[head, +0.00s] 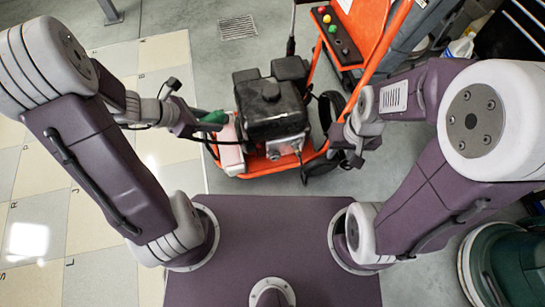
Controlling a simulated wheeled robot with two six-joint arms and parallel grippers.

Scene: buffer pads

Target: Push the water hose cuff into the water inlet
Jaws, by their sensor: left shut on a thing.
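An orange pressure washer (262,168) with a black engine (270,108) stands on the floor ahead of me. My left gripper (203,122) is at its left side, shut on a small green piece, which looks like the water hose cuff (214,117). The cuff is close to the pale red-and-white part (229,150) on the washer's left side; I cannot tell whether they touch. The water inlet cannot be made out. My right gripper (350,160) is by the washer's right side, beside the black wheel; its fingers are too small to read.
The washer's orange handle frame (372,45) with a black control panel (337,35) rises behind the engine. A floor grate (238,27) lies at the back. A dark green round machine (510,268) stands at bottom right.

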